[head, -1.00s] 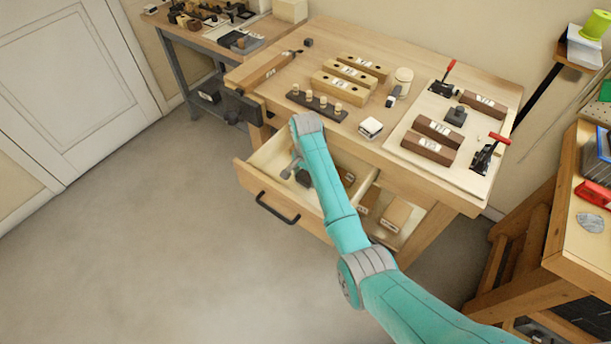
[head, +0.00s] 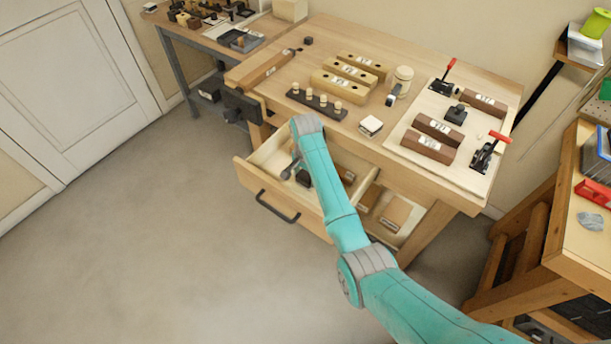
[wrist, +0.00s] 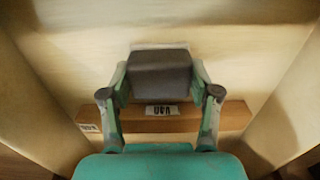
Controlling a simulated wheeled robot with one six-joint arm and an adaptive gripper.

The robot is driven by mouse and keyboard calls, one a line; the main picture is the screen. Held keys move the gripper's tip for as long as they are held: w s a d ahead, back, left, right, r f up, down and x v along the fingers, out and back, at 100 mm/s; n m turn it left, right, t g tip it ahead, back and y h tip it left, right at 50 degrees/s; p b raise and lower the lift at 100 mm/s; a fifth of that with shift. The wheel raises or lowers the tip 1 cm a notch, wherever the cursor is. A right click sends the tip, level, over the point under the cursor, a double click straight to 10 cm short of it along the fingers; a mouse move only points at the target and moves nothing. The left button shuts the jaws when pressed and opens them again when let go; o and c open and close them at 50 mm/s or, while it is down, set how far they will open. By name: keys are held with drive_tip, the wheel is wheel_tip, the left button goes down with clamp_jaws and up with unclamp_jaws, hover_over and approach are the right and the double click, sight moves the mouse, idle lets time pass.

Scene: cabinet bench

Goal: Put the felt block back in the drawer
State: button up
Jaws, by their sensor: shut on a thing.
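The felt block (wrist: 160,73) is a dark grey block with a pale strip along its far edge. My gripper (wrist: 160,80) is shut on it, one finger at each side, in the wrist view. In the head view the dark block (head: 303,178) shows inside the open drawer (head: 268,200), beside my arm. My arm hides most of the gripper there. The drawer's pale floor and side walls surround the block in the wrist view. I cannot tell whether the block touches the floor.
A brown wooden block (wrist: 163,117) with a white label lies in the drawer, nearer the camera than the felt block. The drawer's black handle (head: 277,207) faces the open floor. The workbench top (head: 330,125) above carries wooden blocks, a peg strip and a clamp board (head: 465,175).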

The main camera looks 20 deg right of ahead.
drive_tip(key=shift+f, duration=0.25)
drive_tip(key=o, duration=1.3)
drive_tip(key=shift+o, duration=0.2)
drive_tip(key=shift+r, duration=3.5)
